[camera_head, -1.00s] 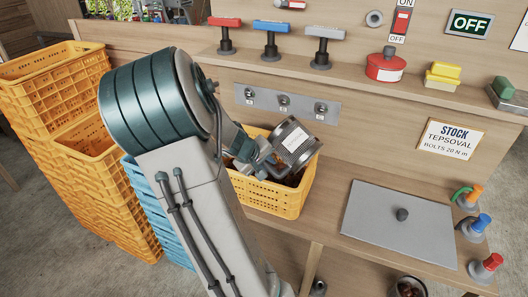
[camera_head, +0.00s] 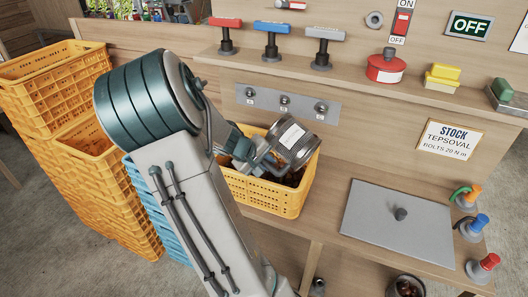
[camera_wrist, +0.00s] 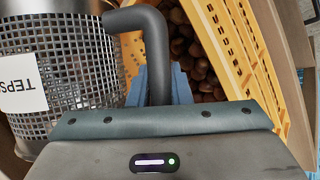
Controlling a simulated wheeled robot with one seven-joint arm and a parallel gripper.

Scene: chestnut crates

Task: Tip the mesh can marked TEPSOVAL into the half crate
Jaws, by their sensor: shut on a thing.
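The mesh can (camera_head: 294,145), a grey metal cylinder with a white label, is held tilted over the yellow half crate (camera_head: 265,198). In the wrist view the can (camera_wrist: 70,85) fills the left side, and its label reads "TEPS" before the frame cuts it off. My gripper (camera_head: 252,163) is shut on the can's dark bent handle (camera_wrist: 150,25), on the left of the can. Brown chestnuts (camera_wrist: 205,80) lie in the half crate. The can and gripper hide much of the crate's inside. I cannot tell whether anything is left in the can.
A grey plate with a knob (camera_head: 385,232) lies on the bench. Taller yellow crates (camera_head: 95,175) stack at the left. A red round pot (camera_head: 385,67) and coloured handles stand on the shelf behind.

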